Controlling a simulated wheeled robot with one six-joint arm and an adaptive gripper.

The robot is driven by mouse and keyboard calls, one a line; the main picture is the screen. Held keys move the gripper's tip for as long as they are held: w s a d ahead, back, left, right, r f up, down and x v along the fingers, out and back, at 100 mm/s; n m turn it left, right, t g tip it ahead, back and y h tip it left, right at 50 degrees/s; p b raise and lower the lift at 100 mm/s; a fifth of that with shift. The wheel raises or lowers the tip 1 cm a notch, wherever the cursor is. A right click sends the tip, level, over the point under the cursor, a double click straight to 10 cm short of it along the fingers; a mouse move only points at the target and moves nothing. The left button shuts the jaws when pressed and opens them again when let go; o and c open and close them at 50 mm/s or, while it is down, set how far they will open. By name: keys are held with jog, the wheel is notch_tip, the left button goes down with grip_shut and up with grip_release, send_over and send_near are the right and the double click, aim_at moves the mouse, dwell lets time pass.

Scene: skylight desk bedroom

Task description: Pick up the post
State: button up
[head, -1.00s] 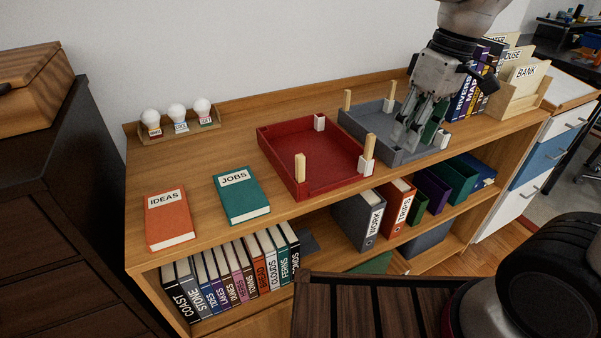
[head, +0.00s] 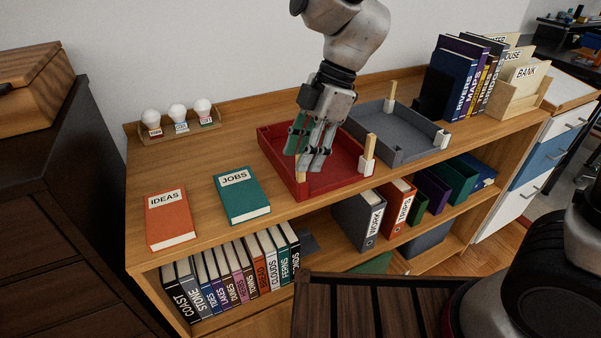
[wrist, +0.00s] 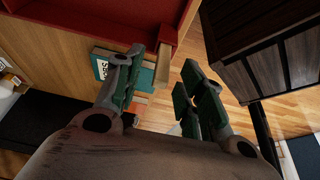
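A light wooden post (head: 300,174) stands at the front left corner of the red tray (head: 345,183). My gripper (head: 306,158) is just above the tray's front left part, pointing down, and partly covers this post. In the wrist view the post (wrist: 162,66) shows between my two separated fingers (wrist: 163,62), nearer the left one. I cannot tell whether either finger touches it. The gripper is open. Another post (head: 369,147) stands in a white socket at the tray's right corner. A third post (head: 393,89) stands at the back of the grey tray (head: 401,155).
A teal JOBS book (head: 243,197) and an orange IDEAS book (head: 168,218) lie left of the red tray. Bulbs stand in a wooden rack (head: 178,131) behind. Upright books (head: 467,78) and a BANK letter holder (head: 520,92) stand at the right. Bare shelf top lies around the JOBS book.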

aim_at(301, 174)
jog(key=shift+x, duration=1.55)
jog(key=shift+d, duration=0.15)
jog(key=c, duration=0.8)
jog(key=shift+c, duration=0.2)
